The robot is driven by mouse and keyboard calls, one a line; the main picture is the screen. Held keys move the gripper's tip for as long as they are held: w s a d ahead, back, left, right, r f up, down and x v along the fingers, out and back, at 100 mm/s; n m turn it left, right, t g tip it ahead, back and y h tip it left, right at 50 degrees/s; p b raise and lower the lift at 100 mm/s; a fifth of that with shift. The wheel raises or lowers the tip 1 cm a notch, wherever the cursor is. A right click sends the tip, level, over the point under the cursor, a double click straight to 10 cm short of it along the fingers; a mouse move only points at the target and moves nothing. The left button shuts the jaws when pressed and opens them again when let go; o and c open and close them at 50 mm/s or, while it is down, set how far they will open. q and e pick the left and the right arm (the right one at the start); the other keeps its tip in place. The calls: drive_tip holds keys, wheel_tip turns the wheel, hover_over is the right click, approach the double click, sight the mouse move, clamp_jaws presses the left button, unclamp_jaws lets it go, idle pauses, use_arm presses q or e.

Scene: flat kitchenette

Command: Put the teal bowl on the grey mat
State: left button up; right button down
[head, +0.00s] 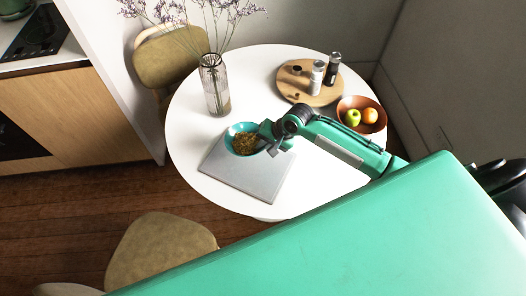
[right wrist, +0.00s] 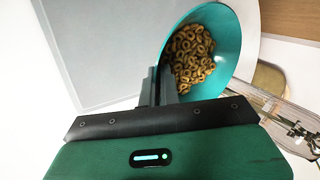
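The teal bowl (head: 238,130), filled with brown ring-shaped cereal, is at the far left corner of the grey mat (head: 250,177) on the round white table. It overlaps the mat's edge in the head view. My right gripper (head: 267,143) reaches in from the right. In the right wrist view its fingers (right wrist: 160,86) are close together on the near rim of the bowl (right wrist: 228,40), with the mat (right wrist: 95,45) to the left. I cannot tell whether the bowl touches the surface or hangs just above it. My left gripper is not in view.
A glass vase (head: 214,88) with dried stems stands behind the bowl. A round wooden board (head: 292,88) holds two grinders. A brown fruit bowl (head: 352,102) stands at right, near my right forearm. The mat's middle and front are clear. Chairs stand around the table.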

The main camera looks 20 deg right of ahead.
drive_tip(key=shift+f, duration=2.6)
drive_tip(key=shift+f, duration=0.1)
drive_tip(key=c, duration=1.6)
unclamp_jaws()
drive_tip(key=shift+c, duration=0.2)
drive_tip(key=v, duration=1.2)
drive_tip(key=shift+b, duration=0.4)
drive_tip(key=shift+d, duration=0.1)
